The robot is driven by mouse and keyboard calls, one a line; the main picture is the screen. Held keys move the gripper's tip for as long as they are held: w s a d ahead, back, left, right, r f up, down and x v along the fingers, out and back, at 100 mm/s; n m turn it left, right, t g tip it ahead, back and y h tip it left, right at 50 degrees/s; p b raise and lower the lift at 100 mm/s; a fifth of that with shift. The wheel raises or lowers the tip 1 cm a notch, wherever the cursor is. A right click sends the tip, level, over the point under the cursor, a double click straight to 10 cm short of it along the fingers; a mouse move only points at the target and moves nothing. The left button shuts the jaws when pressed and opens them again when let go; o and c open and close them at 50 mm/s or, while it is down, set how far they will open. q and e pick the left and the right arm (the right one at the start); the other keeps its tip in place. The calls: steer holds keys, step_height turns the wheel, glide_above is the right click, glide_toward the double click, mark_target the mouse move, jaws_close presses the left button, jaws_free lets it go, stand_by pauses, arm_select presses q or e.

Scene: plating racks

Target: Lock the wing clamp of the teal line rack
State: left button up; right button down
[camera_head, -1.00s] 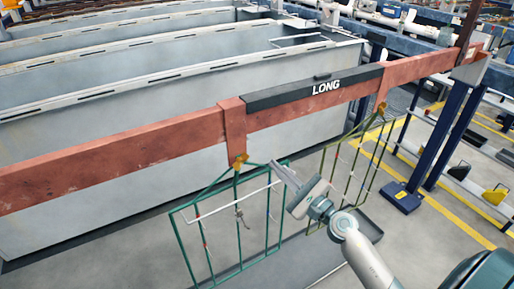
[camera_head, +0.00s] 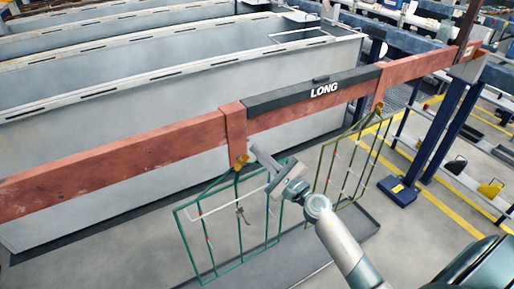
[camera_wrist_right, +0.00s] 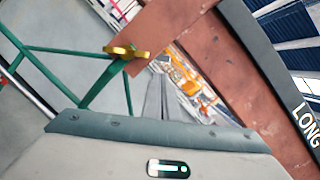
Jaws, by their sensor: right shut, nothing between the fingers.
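The teal line rack (camera_head: 184,233) hangs from the copper-coloured bar at the left of the two hanging racks. Its brass wing clamp (camera_head: 241,161) sits at the foot of the bar's bracket. In the right wrist view the wing clamp (camera_wrist_right: 127,51) is left of my fingers, with the teal rack's bars (camera_wrist_right: 70,53) below and left of it. My right gripper (camera_head: 256,150) is shut and empty, its tip just right of the clamp. It shows as grey fingers in the right wrist view (camera_wrist_right: 160,95). I cannot tell whether it touches the clamp. My left gripper is out of view.
The copper bar (camera_head: 120,155) with a black LONG plate (camera_head: 300,95) spans the scene. An olive rack (camera_head: 322,170) hangs right of the teal one, behind my right arm. Grey tanks (camera_head: 110,110) stand behind. A blue post (camera_head: 440,130) stands at right.

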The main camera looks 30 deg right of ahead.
steer(key=shift+a+r+p, duration=0.3)
steer(key=shift+a+r, duration=0.05)
steer(key=shift+r, duration=0.2)
steer(key=shift+a+r+p, duration=0.2)
steer(key=shift+r+p, duration=0.3)
steer(key=shift+r, duration=0.25)
steer(key=shift+s, duration=0.1)
steer(key=shift+f, duration=0.15)
